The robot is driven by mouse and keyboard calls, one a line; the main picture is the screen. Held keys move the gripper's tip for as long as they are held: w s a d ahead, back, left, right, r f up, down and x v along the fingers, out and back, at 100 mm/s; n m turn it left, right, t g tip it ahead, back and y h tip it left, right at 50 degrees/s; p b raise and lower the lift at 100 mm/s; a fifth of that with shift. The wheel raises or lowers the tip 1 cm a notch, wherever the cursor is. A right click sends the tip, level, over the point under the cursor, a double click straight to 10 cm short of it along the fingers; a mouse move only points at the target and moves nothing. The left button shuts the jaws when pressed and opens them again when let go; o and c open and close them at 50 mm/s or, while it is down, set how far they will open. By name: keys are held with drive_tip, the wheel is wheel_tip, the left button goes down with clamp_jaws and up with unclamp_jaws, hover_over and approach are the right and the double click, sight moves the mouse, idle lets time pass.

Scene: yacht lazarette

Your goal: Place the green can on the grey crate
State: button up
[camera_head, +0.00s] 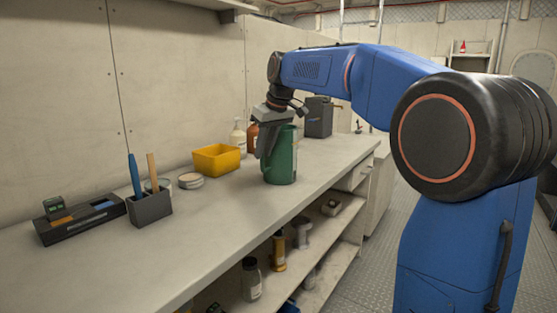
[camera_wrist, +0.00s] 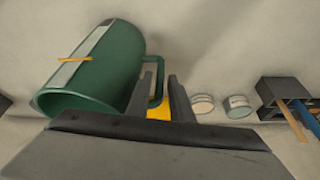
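The green can (camera_head: 281,160) stands upright on the workbench, with a loop handle on its side. In the wrist view the can (camera_wrist: 95,70) is large at the left, with a pale label bearing an orange stripe. My gripper (camera_head: 266,150) reaches down beside the can in the head view. In the wrist view my gripper's fingers (camera_wrist: 164,80) stand apart on either side of the handle; contact is unclear. No grey crate can be made out with certainty; a dark grey box (camera_head: 318,117) stands farther back on the bench.
A yellow bin (camera_head: 216,159), a round tin (camera_head: 190,181), a pen holder (camera_head: 149,207) and a dark tray (camera_head: 80,218) stand left of the can. Bottles (camera_head: 238,138) stand behind it. The bench's front strip (camera_head: 225,210) is clear. Shelves below hold jars (camera_head: 251,279).

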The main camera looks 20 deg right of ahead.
drive_tip(key=x, duration=0.2)
drive_tip(key=shift+w+f, duration=0.1)
drive_tip(key=shift+f, duration=0.15)
clamp_jaws()
idle(1.2)
